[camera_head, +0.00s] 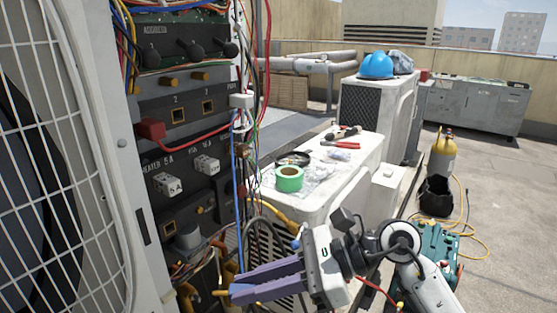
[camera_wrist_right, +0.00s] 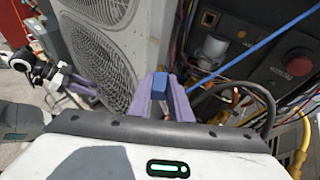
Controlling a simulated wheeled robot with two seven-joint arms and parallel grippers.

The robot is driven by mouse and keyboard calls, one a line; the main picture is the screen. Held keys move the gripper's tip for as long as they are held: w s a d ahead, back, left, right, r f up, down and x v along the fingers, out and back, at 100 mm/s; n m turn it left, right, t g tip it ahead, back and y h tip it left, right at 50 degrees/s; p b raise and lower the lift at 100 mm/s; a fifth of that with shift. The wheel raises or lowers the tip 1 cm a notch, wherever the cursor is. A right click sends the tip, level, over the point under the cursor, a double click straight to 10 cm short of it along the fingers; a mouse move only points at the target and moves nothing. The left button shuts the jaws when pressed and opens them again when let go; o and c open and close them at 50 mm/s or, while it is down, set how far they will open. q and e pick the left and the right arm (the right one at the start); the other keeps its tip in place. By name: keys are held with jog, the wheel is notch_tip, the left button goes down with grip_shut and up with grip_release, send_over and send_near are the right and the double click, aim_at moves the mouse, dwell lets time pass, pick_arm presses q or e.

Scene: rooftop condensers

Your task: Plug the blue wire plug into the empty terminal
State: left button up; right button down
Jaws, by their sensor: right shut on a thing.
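My right gripper (camera_head: 238,289) reaches in from the lower right, low in front of the electrical cabinet (camera_head: 180,95). Its purple fingers are shut on the blue plug (camera_wrist_right: 158,84), seen between the fingertips in the right wrist view. A blue wire (camera_head: 238,185) hangs down the cabinet's right side; it also crosses the right wrist view (camera_wrist_right: 255,48). Square brass-rimmed sockets show in the panel: an upper left one (camera_head: 178,115), an upper right one (camera_head: 208,106) and a lower one (camera_head: 168,227). I cannot tell which is the task's terminal. My left gripper (camera_wrist_right: 78,84) shows at the left of the right wrist view; its opening is unclear.
Loose wires hang around the cabinet's right and lower parts. A grey cylinder (camera_head: 188,237) sticks out near the lower socket. A fan grille (camera_head: 60,160) stands at left. A white unit (camera_head: 335,185) bearing green tape (camera_head: 289,179) and tools stands behind my right gripper.

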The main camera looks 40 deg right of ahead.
jog(key=w+d+r+m+t+h+b, duration=0.1)
jog(key=w+d+r+m+t+h, duration=0.15)
jog(key=r, duration=0.65)
jog(key=w+d+r+m+t+h+b, duration=0.1)
jog(key=w+d+r+m+h, duration=0.15)
jog(key=r, duration=0.55)
jog(key=w+d+r+m+t+h+b, duration=0.1)
jog(key=w+d+r+m+t+h, duration=0.15)
jog(key=r, duration=0.65)
jog(key=shift+g+y, duration=0.45)
jog(key=shift+g, duration=0.05)
jog(key=shift+w+a+r+p, duration=0.1)
jog(key=shift+w+a+p, duration=0.25)
jog(key=shift+w, duration=0.5)
jog(key=shift+w+a+f+p, duration=0.1)
jog(key=shift+w+p, duration=0.3)
jog(key=shift+w, duration=0.45)
jog(key=shift+w+a+r+p, duration=0.1)
jog(key=shift+w+a+p, duration=0.25)
jog(key=shift+w, duration=0.5)
jog(key=shift+d, duration=0.1)
jog(key=shift+w+r, duration=0.1)
jog(key=shift+w+p, duration=0.3)
jog(key=shift+w+a, duration=0.3)
jog(key=shift+w, duration=0.1)
